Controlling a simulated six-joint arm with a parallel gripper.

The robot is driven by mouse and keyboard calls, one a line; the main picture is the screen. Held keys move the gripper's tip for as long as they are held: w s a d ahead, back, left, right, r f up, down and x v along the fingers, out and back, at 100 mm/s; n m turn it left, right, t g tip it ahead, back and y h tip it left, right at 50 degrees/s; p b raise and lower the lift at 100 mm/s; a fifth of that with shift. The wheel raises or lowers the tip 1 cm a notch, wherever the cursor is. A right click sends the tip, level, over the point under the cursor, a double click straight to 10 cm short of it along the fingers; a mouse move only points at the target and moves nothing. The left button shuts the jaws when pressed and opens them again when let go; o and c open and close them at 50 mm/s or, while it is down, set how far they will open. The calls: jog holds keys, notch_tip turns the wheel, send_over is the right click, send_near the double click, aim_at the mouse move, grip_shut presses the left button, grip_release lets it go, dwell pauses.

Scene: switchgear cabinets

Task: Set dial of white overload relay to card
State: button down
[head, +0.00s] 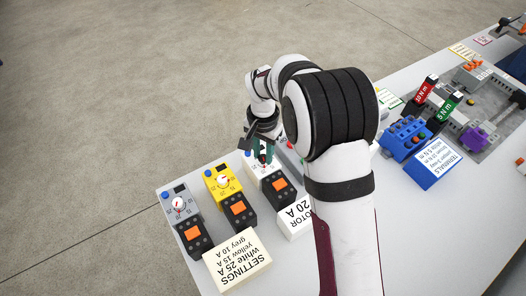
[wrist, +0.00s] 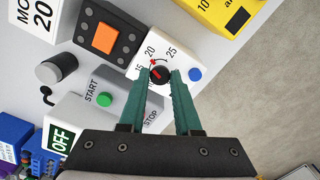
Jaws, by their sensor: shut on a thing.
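The white overload relay (wrist: 186,48) fills the upper middle of the wrist view, with 15, 20 and 25 printed round its dial. Its dark dial (wrist: 159,76) has a red mark; the mark seems to lie towards the 15–20 side, but its exact setting is hard to read. My gripper (wrist: 160,82) is shut on the dial, one teal finger on each side. In the head view my gripper (head: 264,153) is over the white relay (head: 266,178), hiding its dial. The settings card (head: 239,258) reads white 25 A, yellow 15 A, grey 10 A.
The yellow relay (head: 222,182) and grey relay (head: 179,204) stand to the left. A start/stop box (wrist: 118,105) is close beside the white relay. A MOTOR 20 A card (head: 297,222) stands in front. Blue terminals (head: 405,138) are at the right.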

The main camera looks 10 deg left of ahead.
aim_at(263, 157)
jog(key=shift+m, duration=1.1)
jog(key=c, duration=0.6)
grip_release()
notch_tip(263, 157, up, 16)
jog(key=shift+f, duration=0.1)
